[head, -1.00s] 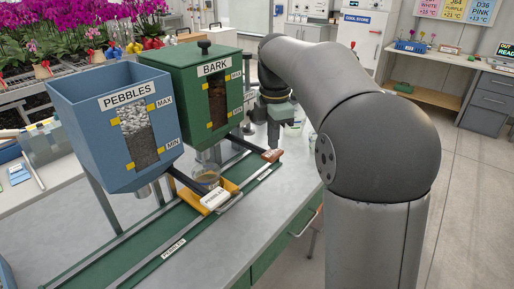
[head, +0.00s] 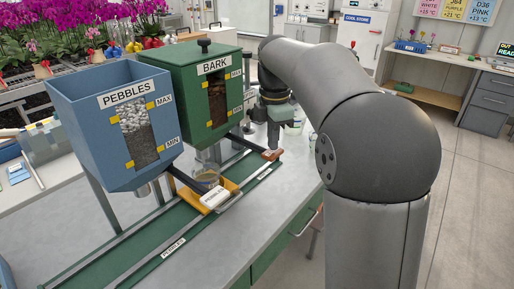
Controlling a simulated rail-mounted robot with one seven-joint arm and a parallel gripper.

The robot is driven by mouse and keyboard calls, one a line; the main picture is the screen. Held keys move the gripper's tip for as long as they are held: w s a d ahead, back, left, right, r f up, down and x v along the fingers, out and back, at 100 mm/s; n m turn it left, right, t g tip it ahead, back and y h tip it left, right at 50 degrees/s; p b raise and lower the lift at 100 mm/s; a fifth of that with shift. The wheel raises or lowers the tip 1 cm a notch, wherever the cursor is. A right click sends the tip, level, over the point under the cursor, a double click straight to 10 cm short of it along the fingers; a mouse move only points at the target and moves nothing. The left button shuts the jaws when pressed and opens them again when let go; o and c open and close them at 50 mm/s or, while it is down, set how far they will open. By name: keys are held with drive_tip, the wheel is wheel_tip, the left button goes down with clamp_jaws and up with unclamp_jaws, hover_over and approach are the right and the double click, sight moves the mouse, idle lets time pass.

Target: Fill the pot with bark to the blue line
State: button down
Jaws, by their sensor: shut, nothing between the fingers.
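The clear pot (head: 207,176) stands on a yellow carriage (head: 228,186) on the green rail, between the two hopper outlets. Something brownish shows inside it. The blue line and the exact fill level cannot be made out. The green BARK hopper (head: 178,85) has a window with dark bark in it. A dark lever with a brown end (head: 271,155) reaches out below that hopper. My gripper (head: 275,147) points down just above the lever's brown end, shut and empty. Whether it touches the lever cannot be told.
The blue PEBBLES hopper (head: 90,110) stands in front at left, with its own dark lever (head: 187,180) reaching toward the pot. The green rail (head: 150,240) runs along the grey bench (head: 265,215). The bench front at right is clear. Orchids fill the back left.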

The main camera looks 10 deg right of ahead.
sight(273, 152)
drive_tip(key=shift+f+b, duration=0.75)
drive_tip(key=shift+f, duration=0.8)
